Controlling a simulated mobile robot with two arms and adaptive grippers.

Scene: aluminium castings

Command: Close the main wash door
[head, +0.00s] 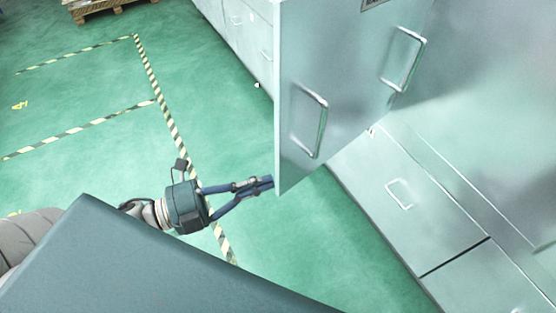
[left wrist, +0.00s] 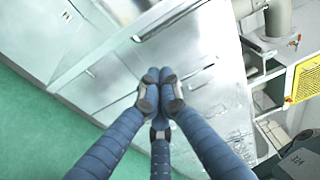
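The main wash door (head: 345,60) is a pale metal panel, standing open at an angle from the cabinet in the head view. Two bar handles show on its face, a nearer one (head: 310,120) and a farther one (head: 403,60). My left gripper (head: 270,181) has its fingertips at the door's lower free edge; whether they touch it I cannot tell. In the left wrist view its blue fingers (left wrist: 160,85) converge with their tips together, and nothing shows held between them. My right gripper is not in view.
The cabinet's lower drawer fronts (head: 400,195) run along the right of the head view. Green floor (head: 90,90) with striped tape lies open to the left. A wooden pallet (head: 105,8) is far back. A yellow panel (left wrist: 306,78) and pipes show in the left wrist view.

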